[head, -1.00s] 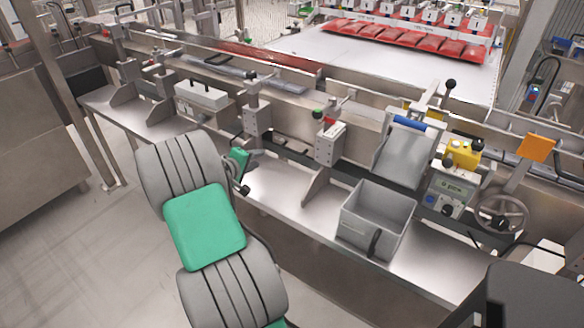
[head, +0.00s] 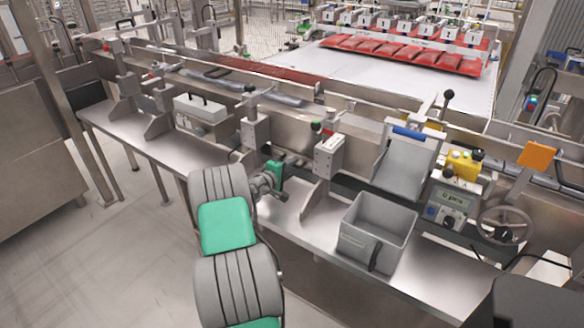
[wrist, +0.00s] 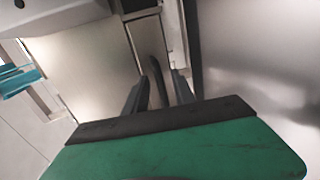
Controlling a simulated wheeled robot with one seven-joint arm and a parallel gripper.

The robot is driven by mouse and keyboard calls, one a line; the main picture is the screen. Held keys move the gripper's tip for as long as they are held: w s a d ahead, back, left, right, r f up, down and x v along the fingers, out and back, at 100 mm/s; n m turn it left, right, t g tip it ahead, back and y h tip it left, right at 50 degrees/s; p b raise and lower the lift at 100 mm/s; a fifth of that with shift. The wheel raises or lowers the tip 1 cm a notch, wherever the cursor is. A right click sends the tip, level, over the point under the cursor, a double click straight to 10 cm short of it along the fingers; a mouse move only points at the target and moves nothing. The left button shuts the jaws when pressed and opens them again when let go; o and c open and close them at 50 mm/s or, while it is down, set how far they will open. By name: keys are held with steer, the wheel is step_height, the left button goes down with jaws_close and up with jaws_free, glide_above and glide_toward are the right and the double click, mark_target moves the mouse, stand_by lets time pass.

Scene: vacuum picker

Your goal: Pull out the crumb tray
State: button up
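A grey open-topped box (head: 358,243) with a dark upright handle (head: 374,256) on its front stands on the steel shelf; it appears to be the crumb tray. My gripper (head: 281,194) is left of the box and apart from it in the head view, small and partly hidden by my wrist. In the wrist view my gripper's two dark fingers (wrist: 160,90) are apart. A dark curved bar (wrist: 157,72), likely the handle, shows between or just beyond them. I cannot tell its depth; I see no grip on it.
A steel chute (head: 404,166) stands behind the box. A yellow-topped control unit (head: 452,200) and a handwheel (head: 505,224) are to its right. An upright bracket (head: 326,165) stands between my gripper and the box. The shelf front (head: 312,222) is bare.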

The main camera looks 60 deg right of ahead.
jaws_close()
stand_by(1.2)
